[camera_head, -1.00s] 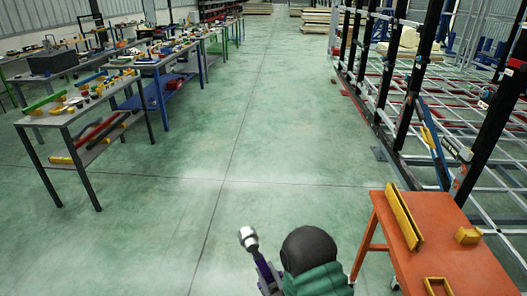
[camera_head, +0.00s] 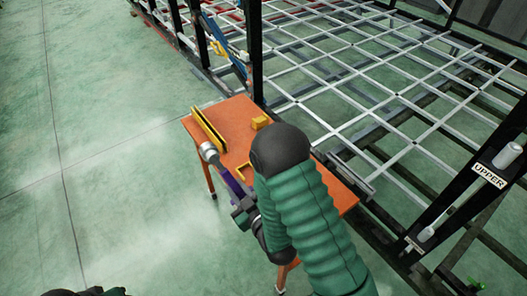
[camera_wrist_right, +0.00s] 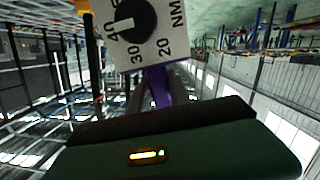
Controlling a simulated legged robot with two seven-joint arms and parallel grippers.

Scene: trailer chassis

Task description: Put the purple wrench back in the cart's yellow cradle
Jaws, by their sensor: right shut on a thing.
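The purple wrench (camera_head: 232,183) has a silver head (camera_head: 208,150) and a purple shaft. My right gripper (camera_head: 243,208) is shut on it, and the head points up and left in the head view. In the right wrist view the wrench (camera_wrist_right: 160,88) shows its purple shaft and a dial plate marked NM. The orange-topped cart (camera_head: 233,112) is behind and beside the wrench. I cannot tell which is the cradle. My right arm hides part of the cart top. My left gripper is not visible.
The white grid of the trailer chassis (camera_head: 350,75) lies right of and beyond the cart, with dark posts (camera_head: 254,50) close to it. A black beam marked UPPER (camera_head: 488,170) is at the right. Green floor (camera_head: 110,150) is clear to the left.

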